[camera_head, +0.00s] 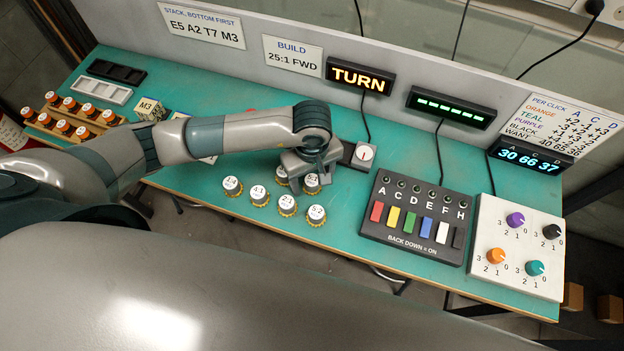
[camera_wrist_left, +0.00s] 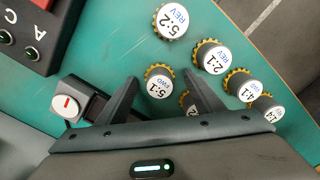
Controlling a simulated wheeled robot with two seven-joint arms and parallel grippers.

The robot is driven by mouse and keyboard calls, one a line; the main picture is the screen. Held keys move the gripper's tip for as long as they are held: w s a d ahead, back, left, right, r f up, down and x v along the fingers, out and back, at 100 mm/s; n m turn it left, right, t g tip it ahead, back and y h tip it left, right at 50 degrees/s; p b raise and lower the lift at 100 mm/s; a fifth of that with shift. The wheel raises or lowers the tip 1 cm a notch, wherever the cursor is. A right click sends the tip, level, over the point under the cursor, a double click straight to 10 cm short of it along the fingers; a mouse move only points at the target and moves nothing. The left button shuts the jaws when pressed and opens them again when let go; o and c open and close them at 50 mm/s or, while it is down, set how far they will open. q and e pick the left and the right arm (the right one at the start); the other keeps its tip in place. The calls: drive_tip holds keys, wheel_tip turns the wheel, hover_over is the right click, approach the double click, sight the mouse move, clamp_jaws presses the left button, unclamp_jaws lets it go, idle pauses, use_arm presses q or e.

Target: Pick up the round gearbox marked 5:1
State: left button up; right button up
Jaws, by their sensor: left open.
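The round gearbox marked 5:1 FWD (camera_wrist_left: 159,86) has a white top and a yellow toothed rim. In the left wrist view it shows between the two fingertips of my open left gripper (camera_wrist_left: 160,80). In the head view the gripper (camera_head: 308,168) is over the back right of the gearbox group, and the 5:1 gearbox (camera_head: 312,181) shows just under it. I cannot tell whether the fingers reach down beside it. Nothing is held. My right gripper is not in view.
Close by stand gearboxes 5:2 (camera_head: 316,213), 2:1 (camera_head: 287,203), 4:1 (camera_head: 259,193) and a partly hidden one (camera_wrist_left: 188,103). A dial block (camera_head: 364,154) is right of the gripper. A switch box (camera_head: 415,220) and a knob panel (camera_head: 517,245) stand farther right.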

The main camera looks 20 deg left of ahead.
sight(312, 180)
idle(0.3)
use_arm(q)
drive_tip(key=shift+c, duration=0.2)
drive_tip(key=c, duration=1.2)
drive_tip(key=shift+o, duration=0.2)
drive_tip(key=shift+r, duration=0.15)
drive_tip(key=shift+r+b, duration=0.55)
drive_tip(key=shift+b, duration=0.1)
wheel_tip(312, 180, up, 2)
drive_tip(key=shift+r+b, duration=0.15)
drive_tip(key=shift+b, duration=0.65)
drive_tip(key=s+d+r+b, duration=0.1)
drive_tip(key=s+d+r, duration=0.1)
drive_tip(key=s, duration=0.3)
drive_tip(key=s+d+r+b, duration=0.2)
drive_tip(key=s+r, duration=0.3)
drive_tip(key=shift+s+d+r, duration=0.2)
drive_tip(key=shift+s+d, duration=0.15)
drive_tip(key=shift+s, duration=0.05)
